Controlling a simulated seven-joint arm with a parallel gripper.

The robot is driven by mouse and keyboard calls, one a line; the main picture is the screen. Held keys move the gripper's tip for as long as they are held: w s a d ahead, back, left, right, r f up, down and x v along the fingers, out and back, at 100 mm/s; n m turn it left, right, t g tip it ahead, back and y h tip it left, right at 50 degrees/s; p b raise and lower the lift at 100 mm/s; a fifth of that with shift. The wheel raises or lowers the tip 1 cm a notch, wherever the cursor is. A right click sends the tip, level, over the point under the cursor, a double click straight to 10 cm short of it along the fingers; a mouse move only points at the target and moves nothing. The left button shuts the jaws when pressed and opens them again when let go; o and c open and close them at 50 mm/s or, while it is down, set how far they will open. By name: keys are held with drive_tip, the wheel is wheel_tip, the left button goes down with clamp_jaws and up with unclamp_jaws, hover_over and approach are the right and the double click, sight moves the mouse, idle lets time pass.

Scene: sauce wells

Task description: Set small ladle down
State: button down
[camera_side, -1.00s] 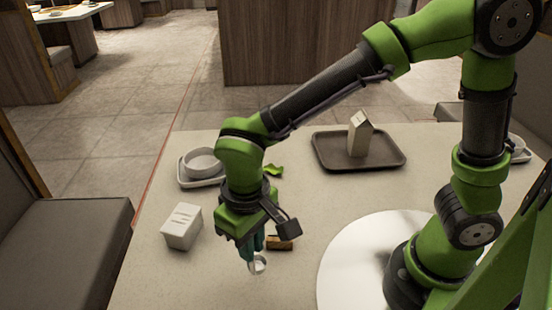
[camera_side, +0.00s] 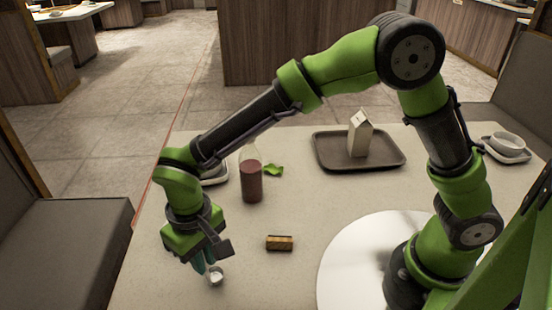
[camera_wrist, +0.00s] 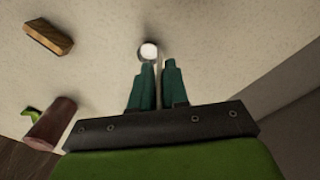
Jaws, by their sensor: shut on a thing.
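The small ladle (camera_side: 216,275) shows as a small pale round cup at the fingertips, low at the left front of the table. In the wrist view its cup (camera_wrist: 149,51) lies just past the fingertips, and its thin handle runs back between the fingers. My gripper (camera_side: 208,264) has green fingers and is shut on the ladle; it also shows in the wrist view (camera_wrist: 158,66). I cannot tell whether the cup touches the table.
A bottle of dark red sauce (camera_side: 251,178) stands behind the gripper, next to a green scrap (camera_side: 273,170). A brown block (camera_side: 279,243) lies to the right. A carton (camera_side: 360,134) stands on a dark tray (camera_side: 330,164). A bowl (camera_side: 505,143) is at the far right.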

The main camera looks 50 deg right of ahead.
drive_tip(key=shift+f, duration=0.15)
drive_tip(key=c, duration=1.1)
unclamp_jaws()
wheel_tip(320, 180, up, 12)
drive_tip(key=s+d+r+m+t+y, duration=0.1)
drive_tip(key=d+r, duration=0.2)
drive_tip(key=d, duration=0.4)
drive_tip(key=s+d+r+m+t+y, duration=0.1)
drive_tip(key=d+r+t, duration=0.15)
drive_tip(key=d, duration=0.55)
drive_tip(key=s+d+m+t, duration=0.1)
drive_tip(key=s+d, duration=0.1)
drive_tip(key=d, duration=0.1)
drive_tip(key=s+d+m+t, duration=0.1)
drive_tip(key=s+d, duration=0.2)
drive_tip(key=d, duration=0.1)
drive_tip(key=s+d+m+t, duration=0.1)
drive_tip(key=s+d, duration=0.1)
drive_tip(key=d, duration=0.2)
drive_tip(key=shift+s+f+t, duration=0.35)
drive_tip(key=shift+s+f, duration=0.05)
